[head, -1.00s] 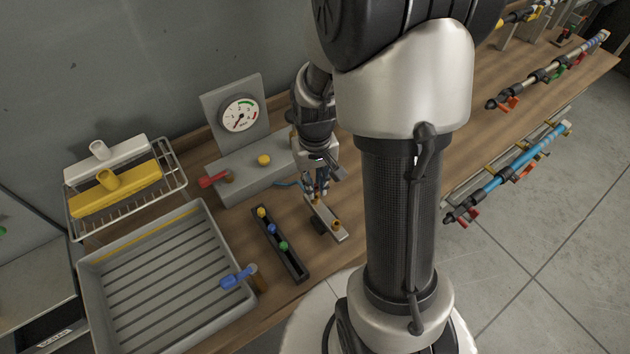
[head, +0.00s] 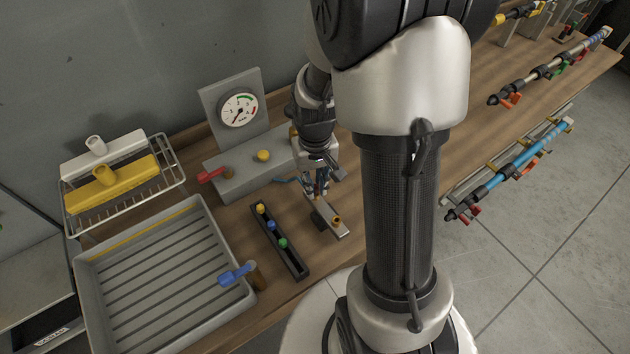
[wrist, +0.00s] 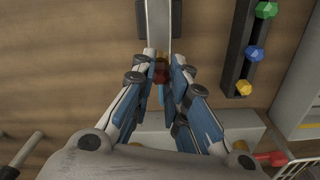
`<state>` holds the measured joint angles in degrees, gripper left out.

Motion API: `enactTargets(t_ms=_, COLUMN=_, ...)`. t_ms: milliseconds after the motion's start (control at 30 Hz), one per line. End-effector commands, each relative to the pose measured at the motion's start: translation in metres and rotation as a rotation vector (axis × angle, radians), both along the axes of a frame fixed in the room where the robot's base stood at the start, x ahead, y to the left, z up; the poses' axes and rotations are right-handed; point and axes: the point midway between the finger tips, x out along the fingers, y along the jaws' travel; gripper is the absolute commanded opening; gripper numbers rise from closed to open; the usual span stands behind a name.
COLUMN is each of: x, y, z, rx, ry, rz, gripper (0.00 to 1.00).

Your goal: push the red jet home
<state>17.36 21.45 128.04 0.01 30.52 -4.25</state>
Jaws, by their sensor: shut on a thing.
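The red jet (wrist: 160,73) shows as a small red piece between the fingertips in the wrist view. My gripper (wrist: 162,65) is shut on it, at the near end of a grey bar (wrist: 158,22). In the head view my gripper (head: 318,188) points down over the far end of the same bar (head: 327,214), and the jet is hidden there. The bar has a brass fitting (head: 337,219) at its other end. I cannot tell how deep the jet sits.
A dark rack (head: 295,262) beside the bar holds yellow (head: 261,209), blue (head: 271,226) and green (head: 283,243) jets. Behind stands a grey block with a gauge (head: 239,109) and red lever (head: 214,174). A grey ribbed tray (head: 150,280) lies left.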

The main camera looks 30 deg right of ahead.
Motion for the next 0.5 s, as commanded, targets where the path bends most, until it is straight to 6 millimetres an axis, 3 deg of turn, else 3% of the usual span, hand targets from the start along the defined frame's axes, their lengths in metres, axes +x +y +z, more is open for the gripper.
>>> enactTargets(t_ms=300, x=-0.0002, y=0.0000, z=-0.0089, rx=0.000, ry=0.000, rz=0.000, gripper=0.03)
enactTargets(t_ms=333, x=-0.0002, y=0.0000, z=-0.0089, rx=0.000, ry=0.000, rz=0.000, gripper=0.15)
enactTargets(t_ms=500, x=-0.0001, y=0.0000, z=-0.0079, rx=0.000, ry=0.000, rz=0.000, gripper=0.26)
